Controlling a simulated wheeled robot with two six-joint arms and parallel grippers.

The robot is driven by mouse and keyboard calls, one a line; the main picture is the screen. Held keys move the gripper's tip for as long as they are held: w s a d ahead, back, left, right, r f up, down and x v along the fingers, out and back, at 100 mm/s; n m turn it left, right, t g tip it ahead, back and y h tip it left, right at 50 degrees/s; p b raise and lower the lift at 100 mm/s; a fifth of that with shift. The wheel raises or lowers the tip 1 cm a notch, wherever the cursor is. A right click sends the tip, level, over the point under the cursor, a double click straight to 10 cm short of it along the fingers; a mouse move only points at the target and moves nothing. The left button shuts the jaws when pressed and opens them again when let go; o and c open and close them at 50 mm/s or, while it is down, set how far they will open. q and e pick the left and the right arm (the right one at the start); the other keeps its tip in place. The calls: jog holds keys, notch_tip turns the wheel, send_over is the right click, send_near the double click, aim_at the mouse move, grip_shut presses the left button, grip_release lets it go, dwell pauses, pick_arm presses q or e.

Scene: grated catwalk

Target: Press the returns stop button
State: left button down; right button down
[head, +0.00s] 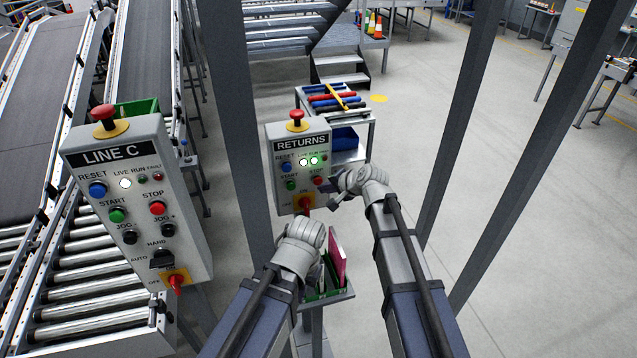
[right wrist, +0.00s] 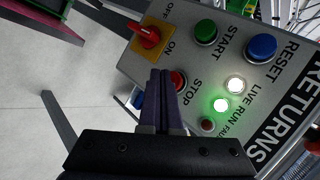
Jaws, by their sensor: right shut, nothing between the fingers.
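The RETURNS control box (head: 276,190) is a grey panel in the middle of the head view. Its red STOP button (head: 318,180) sits at the panel's right side, left of my right gripper (head: 336,191). In the right wrist view the STOP button (right wrist: 179,79) shows just beside the shut, empty fingers (right wrist: 161,73), which cover part of it. I cannot tell whether they touch it. The LIVE lamp (right wrist: 236,84) is lit white and the RUN lamp (right wrist: 221,105) is lit green. My left arm's wrist shows in the head view, but its fingers are hidden.
The box also carries a green START button (right wrist: 206,33), a blue RESET button (right wrist: 261,46) and a red rotary switch (right wrist: 146,36). A similar LINE C box (head: 190,228) stands at left by the conveyors. Grey posts (head: 467,110) rise at right; a cart (head: 357,137) stands behind.

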jog(key=shift+w, duration=0.15)
dwell(0.7)
jog(key=shift+w+a, duration=0.1)
jog(key=shift+w, duration=0.15)
jog(key=shift+w+a, duration=0.25)
jog(key=shift+w, duration=0.55)
dwell(0.9)
jog(key=shift+s, duration=0.15)
dwell(0.3)
jog(key=shift+s+d, duration=0.2)
jog(key=shift+s, duration=0.35)
jog(key=shift+s+d, duration=0.15)
jog(key=shift+s, duration=0.35)
jog(key=s, duration=0.1)
jog(key=s+d, duration=0.1)
jog(key=s, duration=0.2)
jog(key=shift+s+d, duration=0.3)
jog(key=shift+s, duration=0.1)
dwell(0.3)
